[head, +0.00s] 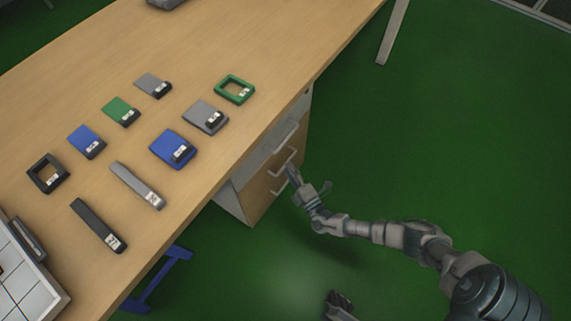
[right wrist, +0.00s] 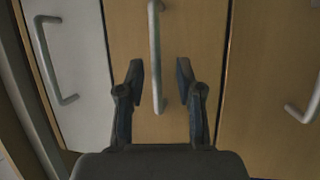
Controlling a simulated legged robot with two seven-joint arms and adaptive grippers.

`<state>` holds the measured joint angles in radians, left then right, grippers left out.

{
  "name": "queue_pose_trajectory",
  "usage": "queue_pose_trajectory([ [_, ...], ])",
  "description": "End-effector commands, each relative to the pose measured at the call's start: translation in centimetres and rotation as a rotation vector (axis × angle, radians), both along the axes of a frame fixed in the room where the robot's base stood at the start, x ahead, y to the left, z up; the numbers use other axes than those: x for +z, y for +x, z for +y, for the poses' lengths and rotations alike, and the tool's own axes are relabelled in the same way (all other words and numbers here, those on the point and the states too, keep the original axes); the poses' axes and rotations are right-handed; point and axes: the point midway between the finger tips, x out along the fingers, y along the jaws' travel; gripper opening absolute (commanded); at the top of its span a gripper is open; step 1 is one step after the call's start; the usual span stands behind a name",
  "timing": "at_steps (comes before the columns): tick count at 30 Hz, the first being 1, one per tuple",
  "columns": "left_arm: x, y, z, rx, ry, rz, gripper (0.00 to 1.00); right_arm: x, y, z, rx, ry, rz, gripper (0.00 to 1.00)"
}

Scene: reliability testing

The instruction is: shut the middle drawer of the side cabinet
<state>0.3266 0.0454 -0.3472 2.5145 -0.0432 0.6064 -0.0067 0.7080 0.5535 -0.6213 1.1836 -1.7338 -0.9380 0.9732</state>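The side cabinet (head: 232,200) stands under the table's right edge, with drawer fronts and bar handles facing right. My right gripper (head: 293,175) is at these fronts in the head view. In the right wrist view, the wood middle drawer front (right wrist: 190,30) fills the centre, with its vertical-looking bar handle (right wrist: 156,55). The fingers of my right gripper (right wrist: 160,82) are open, one on each side of the handle's lower end. I cannot tell whether they touch the handle or how far the drawer stands out. My left gripper (head: 340,300) shows only partly at the bottom edge.
A grey drawer front (right wrist: 75,60) and another wood front (right wrist: 270,60) flank the middle one. The wooden table (head: 200,50) holds several flat blue, green, grey and black items and a white tray (head: 30,280). Green floor (head: 450,120) is clear at right.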

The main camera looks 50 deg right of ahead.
Motion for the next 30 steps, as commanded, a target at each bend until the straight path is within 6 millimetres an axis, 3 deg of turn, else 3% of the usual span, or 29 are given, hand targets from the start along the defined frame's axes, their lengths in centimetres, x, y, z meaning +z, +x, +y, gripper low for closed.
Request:
queue_pose_trajectory([
  [6,0.0,0.0,0.1,0.000,-0.001,-0.001,0.52,-1.1,-4.8,1.6,0.002,0.000,0.005,0.36],
  [12,0.0,0.0,0.1,0.000,-0.001,-0.001,0.52,-1.7,-7.4,2.6,0.001,0.000,0.004,0.36],
  [30,-0.2,0.4,0.0,0.001,-0.001,0.004,0.52,-1.8,-8.1,2.8,0.001,-0.001,0.004,0.36],
])
